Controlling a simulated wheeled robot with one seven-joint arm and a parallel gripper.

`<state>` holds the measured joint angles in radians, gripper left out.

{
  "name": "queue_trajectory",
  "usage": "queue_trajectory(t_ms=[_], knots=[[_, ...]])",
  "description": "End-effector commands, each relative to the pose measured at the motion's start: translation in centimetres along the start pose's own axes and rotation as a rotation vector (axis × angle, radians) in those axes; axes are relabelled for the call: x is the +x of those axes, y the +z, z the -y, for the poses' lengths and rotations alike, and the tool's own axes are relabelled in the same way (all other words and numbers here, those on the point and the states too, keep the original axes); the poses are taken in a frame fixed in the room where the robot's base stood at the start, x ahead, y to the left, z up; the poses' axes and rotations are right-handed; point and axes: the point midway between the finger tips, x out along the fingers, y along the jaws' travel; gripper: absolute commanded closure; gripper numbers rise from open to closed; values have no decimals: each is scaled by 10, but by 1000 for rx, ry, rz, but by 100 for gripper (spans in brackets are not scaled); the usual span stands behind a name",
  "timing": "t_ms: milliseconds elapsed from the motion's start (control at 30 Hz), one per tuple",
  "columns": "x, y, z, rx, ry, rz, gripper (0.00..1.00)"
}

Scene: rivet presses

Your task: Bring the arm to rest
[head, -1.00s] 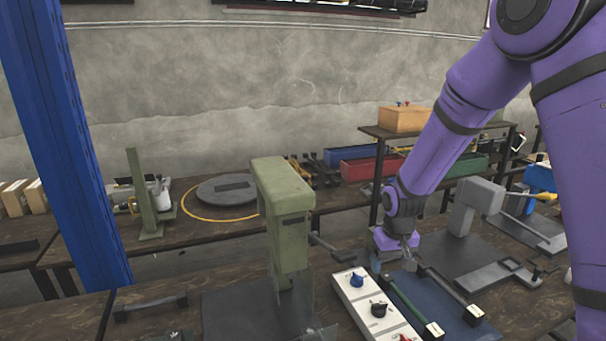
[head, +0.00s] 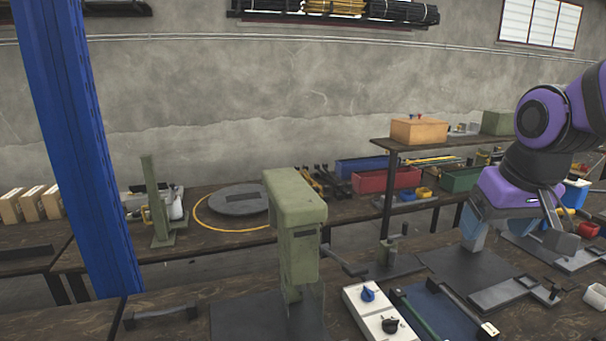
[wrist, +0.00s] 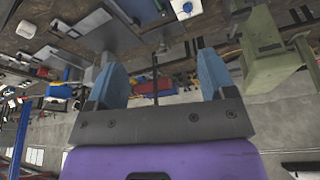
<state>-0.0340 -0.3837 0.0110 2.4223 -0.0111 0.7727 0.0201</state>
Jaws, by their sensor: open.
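My purple arm folds in from the right edge in the head view. My gripper (head: 512,230) hangs above the bench on the right, in front of a grey press. In the wrist view its two blue fingers (wrist: 163,80) stand wide apart with nothing held between them. The wrist view is upside down, with benches along its top and the wall at its bottom. The arm hides part of the grey press in the head view.
A green press (head: 296,215) stands at the front middle, beside a white control box (head: 375,312) with knobs. A blue post (head: 80,150) rises at the left. A red bin (head: 388,181) and an orange box (head: 420,130) are at the back. Free air lies above the benches.

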Motion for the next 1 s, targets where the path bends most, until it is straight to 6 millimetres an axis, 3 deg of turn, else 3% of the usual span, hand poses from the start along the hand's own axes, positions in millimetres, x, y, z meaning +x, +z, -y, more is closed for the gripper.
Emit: queue_trajectory(t_ms=[200, 500, 1000], knots=[[-41, 44, -6, 18, 2, -70, 23], [-66, 87, -8, 31, 3, -126, 23], [-69, 93, -8, 33, 2, -131, 23]])
